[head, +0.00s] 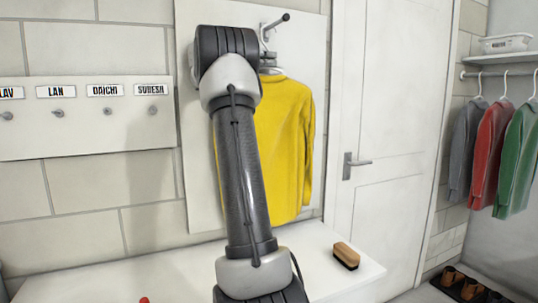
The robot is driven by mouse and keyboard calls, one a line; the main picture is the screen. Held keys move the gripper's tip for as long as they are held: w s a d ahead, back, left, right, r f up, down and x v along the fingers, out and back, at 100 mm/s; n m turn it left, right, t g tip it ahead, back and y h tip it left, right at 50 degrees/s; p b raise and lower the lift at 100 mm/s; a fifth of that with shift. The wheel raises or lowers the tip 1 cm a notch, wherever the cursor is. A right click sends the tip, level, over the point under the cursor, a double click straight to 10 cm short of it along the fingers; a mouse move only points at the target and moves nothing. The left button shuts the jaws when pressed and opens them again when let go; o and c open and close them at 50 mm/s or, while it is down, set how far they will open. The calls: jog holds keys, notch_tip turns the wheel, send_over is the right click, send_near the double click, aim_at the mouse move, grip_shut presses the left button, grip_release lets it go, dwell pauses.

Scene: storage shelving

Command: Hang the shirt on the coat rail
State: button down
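A yellow shirt (284,150) hangs in front of a white wall panel, below a dark peg (275,25) with a pale hook at its base. My arm covers the shirt's left part. A small grey and dark part at the shirt's collar, beside my arm, looks like the edge of my gripper (269,64). Its fingers are hidden, so I cannot tell whether it holds the hanger or the shirt. The coat rail (500,74) is at the far right under a shelf. Grey (465,145), red (490,150) and green (517,160) shirts hang on it.
A closed white door (390,120) stands between the panel and the rail. A brush (346,255) lies on the white bench (330,280). A board with name labels and pegs (90,140) is at left. Shoes (470,288) stand on a dark mat below the rail.

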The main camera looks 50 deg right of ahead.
jog(key=shift+r, duration=0.15)
jog(key=shift+r, duration=1.45)
jog(key=shift+v, duration=4.55)
jog(key=shift+s, duration=0.15)
